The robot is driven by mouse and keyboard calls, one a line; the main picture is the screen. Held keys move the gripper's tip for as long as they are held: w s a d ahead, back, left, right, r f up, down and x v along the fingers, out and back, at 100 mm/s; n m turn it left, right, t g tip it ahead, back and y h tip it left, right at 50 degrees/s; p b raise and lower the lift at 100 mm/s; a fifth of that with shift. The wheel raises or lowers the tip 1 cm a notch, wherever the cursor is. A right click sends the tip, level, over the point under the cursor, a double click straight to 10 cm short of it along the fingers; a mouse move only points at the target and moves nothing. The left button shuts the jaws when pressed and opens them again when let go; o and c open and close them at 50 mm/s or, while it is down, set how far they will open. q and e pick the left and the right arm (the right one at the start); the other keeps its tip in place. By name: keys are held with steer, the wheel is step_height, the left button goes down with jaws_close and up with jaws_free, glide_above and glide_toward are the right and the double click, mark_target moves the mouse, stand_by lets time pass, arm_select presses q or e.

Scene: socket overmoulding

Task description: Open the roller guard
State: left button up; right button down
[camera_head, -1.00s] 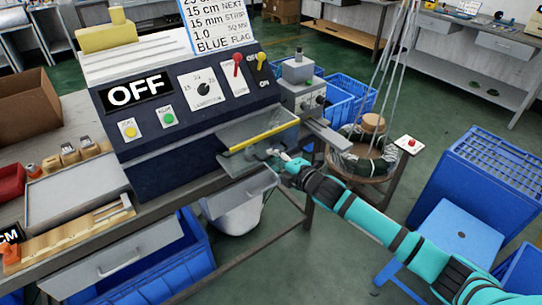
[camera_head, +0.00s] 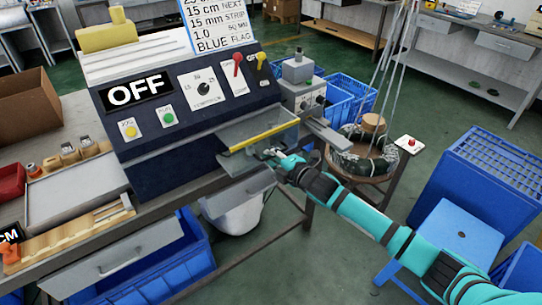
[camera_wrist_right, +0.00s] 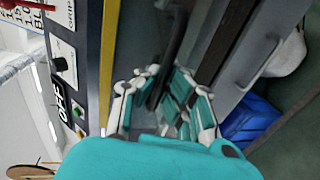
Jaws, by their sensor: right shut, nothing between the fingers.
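The roller guard (camera_head: 258,129) is a see-through panel with a yellow bar along its lower edge, on the front right of the dark blue machine. It slopes down over the machine's opening and appears closed. In the right wrist view the yellow bar (camera_wrist_right: 107,60) runs upright, left of the fingers. My right gripper (camera_head: 271,154) is shut and empty, just below and in front of the yellow bar. Its fingers (camera_wrist_right: 158,95) show in the right wrist view; I cannot tell whether they touch the guard. My left gripper is out of view.
The machine panel (camera_head: 190,90) carries an OFF display, a dial, buttons and levers. A grey box unit (camera_head: 301,99) stands right of the guard. A white bin (camera_head: 235,213) sits below the bench.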

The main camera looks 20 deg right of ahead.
steer(key=shift+s+a+f, duration=0.1)
steer(key=shift+s+a, duration=0.05)
steer(key=shift+a, duration=0.3)
steer(key=s+a+p, duration=0.1)
steer(key=s+a, duration=0.2)
steer(key=a, duration=0.6)
steer(key=s+a+p, duration=0.1)
steer(key=s+a, duration=0.3)
steer(key=a, duration=0.6)
steer(key=c, duration=2)
jaws_free()
steer(key=shift+c, duration=0.2)
steer(key=o, duration=0.4)
steer(key=shift+c, duration=0.2)
steer(key=v, duration=1.2)
